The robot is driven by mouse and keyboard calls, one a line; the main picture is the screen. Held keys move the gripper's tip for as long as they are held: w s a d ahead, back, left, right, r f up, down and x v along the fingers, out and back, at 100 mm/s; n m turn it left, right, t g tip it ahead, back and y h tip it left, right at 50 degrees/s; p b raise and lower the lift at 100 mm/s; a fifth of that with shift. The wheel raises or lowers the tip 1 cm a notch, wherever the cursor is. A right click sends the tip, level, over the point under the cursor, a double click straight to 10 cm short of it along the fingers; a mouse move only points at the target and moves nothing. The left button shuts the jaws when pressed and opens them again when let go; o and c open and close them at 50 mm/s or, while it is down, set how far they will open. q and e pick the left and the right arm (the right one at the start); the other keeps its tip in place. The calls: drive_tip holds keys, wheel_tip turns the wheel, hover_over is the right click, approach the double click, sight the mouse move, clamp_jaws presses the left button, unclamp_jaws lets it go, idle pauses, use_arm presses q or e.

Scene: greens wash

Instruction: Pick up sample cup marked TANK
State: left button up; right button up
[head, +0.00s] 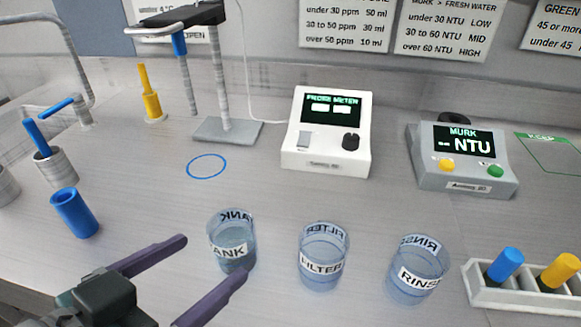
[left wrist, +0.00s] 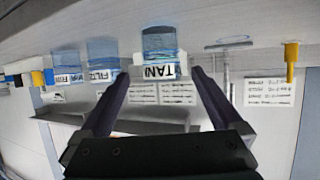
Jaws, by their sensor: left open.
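The clear cup marked TANK (head: 232,240) stands upright on the grey counter with liquid in it. My left gripper (head: 215,258) is open, with one purple finger ending left of the cup and the other just in front of it. In the left wrist view, which is upside down, the TANK cup (left wrist: 160,48) shows beyond and between the two fingertips (left wrist: 162,75). I see no contact, and the gap between the fingers is empty. My right gripper is not in view.
Cups marked FILTER (head: 322,257) and RINSE (head: 417,269) stand to the right. A rack (head: 520,298) holds blue and yellow capped vials. A blue tube (head: 74,213) stands at left. The white meter (head: 326,132) and grey MURK meter (head: 462,160) sit behind. A blue circle (head: 207,167) marks clear counter.

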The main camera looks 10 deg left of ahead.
sight(246, 229)
use_arm(q)
drive_tip(key=x, duration=0.4)
drive_tip(key=shift+a+f+b, duration=0.1)
drive_tip(key=shift+f+b, duration=0.15)
drive_tip(key=shift+b, duration=0.05)
drive_tip(key=x, duration=0.3)
drive_tip(key=b+x, duration=0.1)
drive_tip(key=x, duration=0.2)
drive_tip(key=shift+w+r, duration=0.15)
drive_tip(key=shift+r, duration=0.05)
drive_tip(key=c, duration=1.5)
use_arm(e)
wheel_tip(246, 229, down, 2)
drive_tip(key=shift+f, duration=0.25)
